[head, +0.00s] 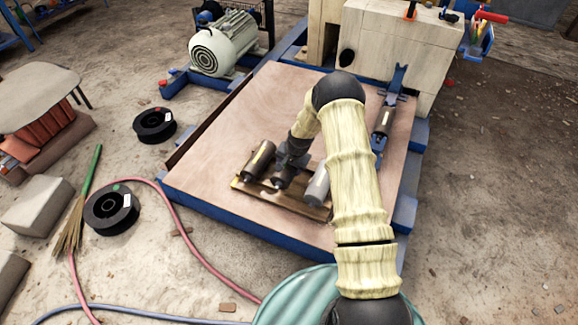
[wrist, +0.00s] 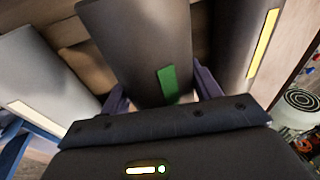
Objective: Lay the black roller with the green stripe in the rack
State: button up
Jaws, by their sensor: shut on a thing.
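The black roller with the green stripe (wrist: 140,50) is between the fingers of my gripper (wrist: 164,92), which is shut on it; its green stripe faces the wrist camera. In the head view my gripper (head: 291,165) reaches down to the roller (head: 283,179), which is partly hidden, at the wooden pallet (head: 290,202). I cannot tell whether it touches the pallet. A yellow-striped roller (head: 258,160) lies to its left and a grey roller (head: 317,188) to its right. The blue rack (head: 398,80) stands at the board's right side, with a roller (head: 384,121) lying in it.
My arm crosses the board between the pallet and rack and hides part of the board. A pale block structure (head: 390,45) stands behind the rack. The left part of the wooden board (head: 225,130) is clear. A motor (head: 222,42) stands beyond.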

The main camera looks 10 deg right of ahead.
jog(key=shift+f+b, duration=0.7)
jog(key=shift+f, duration=0.7)
jog(key=o, duration=1.5)
jog(key=shift+o, duration=1.1)
jog(key=shift+f, duration=0.1)
